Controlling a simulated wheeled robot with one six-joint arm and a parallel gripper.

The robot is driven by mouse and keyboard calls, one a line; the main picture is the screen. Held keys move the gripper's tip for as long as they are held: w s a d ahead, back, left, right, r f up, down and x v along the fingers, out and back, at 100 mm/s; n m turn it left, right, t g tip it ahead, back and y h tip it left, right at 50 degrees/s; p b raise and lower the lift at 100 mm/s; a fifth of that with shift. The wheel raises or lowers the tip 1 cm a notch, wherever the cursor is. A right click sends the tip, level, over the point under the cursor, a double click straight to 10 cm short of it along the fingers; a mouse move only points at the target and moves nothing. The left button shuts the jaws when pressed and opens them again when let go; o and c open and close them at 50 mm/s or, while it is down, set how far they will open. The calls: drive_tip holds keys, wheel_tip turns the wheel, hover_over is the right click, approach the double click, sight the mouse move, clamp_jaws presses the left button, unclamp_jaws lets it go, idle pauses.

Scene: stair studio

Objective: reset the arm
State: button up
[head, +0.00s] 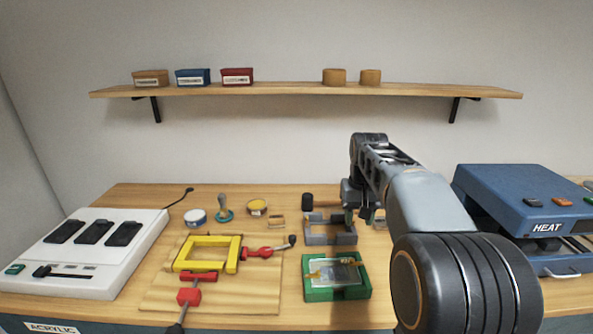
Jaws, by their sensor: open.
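My arm reaches from the lower right of the head view toward the middle of the workbench (120,202). My gripper (362,218) is at its far end, over the bench beside a grey frame (330,234). The arm's own links partly hide the gripper. Its jaws are open, and I see nothing held between them. How high the gripper is above the bench I cannot tell.
A green frame with a clear plate (337,294) sits in front of the grey frame. A yellow frame (182,262) with red clamps lies left on a board. A white switch unit (88,250) stands far left, a blue HEAT machine (520,205) right. A shelf (300,91) hangs behind.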

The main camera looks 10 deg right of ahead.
drive_tip(key=s+a+f+n+t+p, duration=0.1)
drive_tip(key=s+a, duration=0.3)
drive_tip(key=s, duration=0.4)
drive_tip(key=s+a+f+n+t+p, duration=0.1)
drive_tip(key=s+a+f+t+p, duration=0.1)
drive_tip(key=s, duration=0.6)
drive_tip(key=a+f+p, duration=0.1)
drive_tip(key=a+f, duration=0.1)
drive_tip(key=a, duration=0.1)
drive_tip(key=shift+s+a+p, duration=0.25)
drive_tip(key=shift+p, duration=0.05)
drive_tip(key=shift+t, duration=0.3)
